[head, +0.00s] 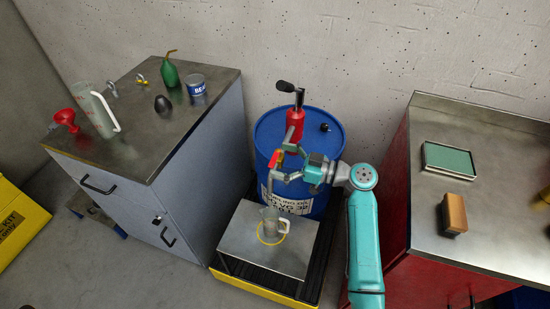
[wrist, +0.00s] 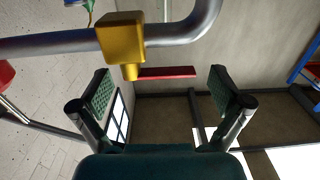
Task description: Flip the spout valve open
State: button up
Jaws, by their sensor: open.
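The spout valve shows in the wrist view as a brass block (wrist: 122,40) on a grey pipe (wrist: 190,30). Its red lever (wrist: 167,73) lies level in the picture, pointing right along the pipe. In the head view the red lever (head: 275,158) is small, on the spout in front of the blue drum (head: 328,150). My gripper (wrist: 162,92) is open and empty, with one padded finger on each side of the lever's span. I see no contact with it. In the head view my gripper (head: 288,164) is beside the spout.
A red hand pump (head: 297,118) rises from the drum. A grey cabinet (head: 200,142) with bottles and a funnel is left; a red bench (head: 396,180) is right.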

jog(key=shift+v, duration=2.95)
